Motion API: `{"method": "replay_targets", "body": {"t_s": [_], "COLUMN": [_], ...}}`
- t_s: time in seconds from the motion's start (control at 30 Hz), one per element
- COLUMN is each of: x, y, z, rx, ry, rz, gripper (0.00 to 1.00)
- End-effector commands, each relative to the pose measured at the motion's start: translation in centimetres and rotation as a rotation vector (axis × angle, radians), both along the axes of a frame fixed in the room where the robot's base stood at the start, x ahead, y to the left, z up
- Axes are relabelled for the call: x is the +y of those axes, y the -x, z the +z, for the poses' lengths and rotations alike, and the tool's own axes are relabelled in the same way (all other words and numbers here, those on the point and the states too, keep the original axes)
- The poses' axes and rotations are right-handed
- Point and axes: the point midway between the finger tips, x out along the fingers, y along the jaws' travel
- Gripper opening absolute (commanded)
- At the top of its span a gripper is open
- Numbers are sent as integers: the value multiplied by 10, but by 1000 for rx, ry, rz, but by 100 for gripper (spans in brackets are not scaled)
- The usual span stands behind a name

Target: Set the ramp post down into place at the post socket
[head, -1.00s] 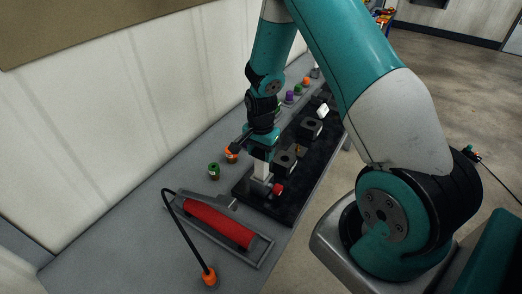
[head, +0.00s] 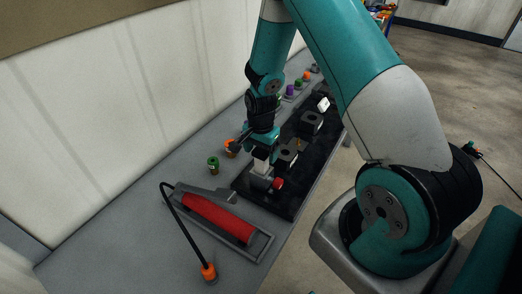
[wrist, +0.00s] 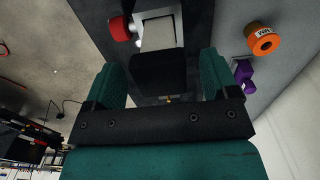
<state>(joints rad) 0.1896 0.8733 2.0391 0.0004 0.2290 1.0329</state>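The ramp post is a pale block with a dark upper part. In the head view its pale part (head: 260,167) shows just under my gripper (head: 262,152), upright at the grey post socket (head: 261,182) with a red knob. In the wrist view the post's dark part (wrist: 160,75) is between the two teal fingers of my gripper (wrist: 165,75), and its pale face (wrist: 160,32) is beyond. The post's lower end and the socket's opening are hidden.
The socket is on a black base (head: 292,205) with several dark blocks behind. A grey tray (head: 262,248) with a red cylinder lies in front, beside a black bent rod with an orange end (head: 208,271). Green (head: 213,164) and orange (head: 231,148) jars stand left; a wall bounds that side.

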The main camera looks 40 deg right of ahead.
Motion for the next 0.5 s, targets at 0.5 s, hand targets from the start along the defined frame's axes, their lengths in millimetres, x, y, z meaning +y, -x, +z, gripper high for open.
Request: {"method": "replay_targets", "body": {"t_s": [0.5], "x": [0], "y": [-2], "z": [46], "rx": [-8], "ry": [1], "rz": [0], "gripper": [80]}}
